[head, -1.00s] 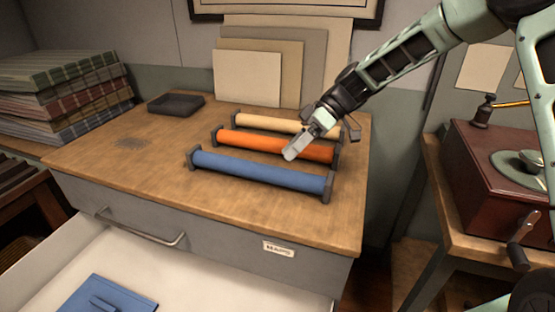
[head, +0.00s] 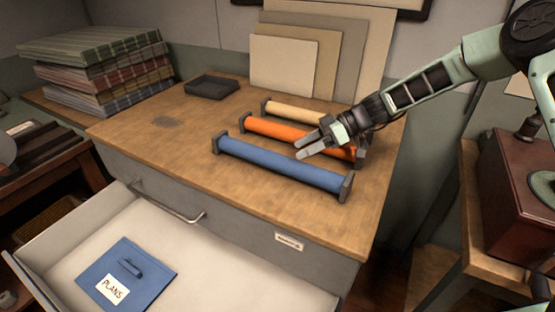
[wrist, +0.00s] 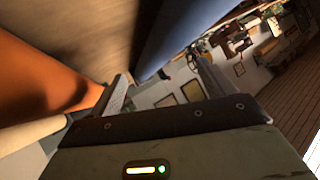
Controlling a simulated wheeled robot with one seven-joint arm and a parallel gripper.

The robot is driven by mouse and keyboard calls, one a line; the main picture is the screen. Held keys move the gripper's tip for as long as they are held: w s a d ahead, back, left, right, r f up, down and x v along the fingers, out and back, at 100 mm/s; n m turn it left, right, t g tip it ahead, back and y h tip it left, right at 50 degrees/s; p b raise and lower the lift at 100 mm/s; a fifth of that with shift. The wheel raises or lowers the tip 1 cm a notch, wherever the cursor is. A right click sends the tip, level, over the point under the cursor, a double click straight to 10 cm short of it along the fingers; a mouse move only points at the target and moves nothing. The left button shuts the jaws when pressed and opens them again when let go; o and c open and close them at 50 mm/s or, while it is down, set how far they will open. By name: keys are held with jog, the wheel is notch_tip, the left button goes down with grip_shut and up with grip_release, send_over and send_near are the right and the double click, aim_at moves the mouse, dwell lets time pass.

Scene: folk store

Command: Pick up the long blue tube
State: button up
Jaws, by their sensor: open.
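The long blue tube (head: 282,165) lies on the wooden cabinet top, nearest its front edge, with a dark end cap at each end. It also shows in the wrist view (wrist: 185,35), beyond my fingertips. An orange tube (head: 275,130) lies parallel behind it, and a cream tube (head: 295,111) behind that. My gripper (head: 306,147) is open and empty, above the right part of the orange tube and just behind the blue one. In the wrist view the orange tube (wrist: 35,75) is at the left, beside one finger. I cannot tell whether any finger touches a tube.
A small dark tray (head: 212,87) and upright boards (head: 284,65) stand at the back. Stacked patterned folders (head: 100,70) are at the left. Below, an open drawer (head: 75,245) holds a blue plans folder (head: 128,272). A wooden box (head: 520,190) stands right. The front-left cabinet top is bare.

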aim_at(285, 157)
jog(key=shift+p+x, duration=0.7)
jog(key=shift+x, duration=2.35)
jog(key=c, duration=1.2)
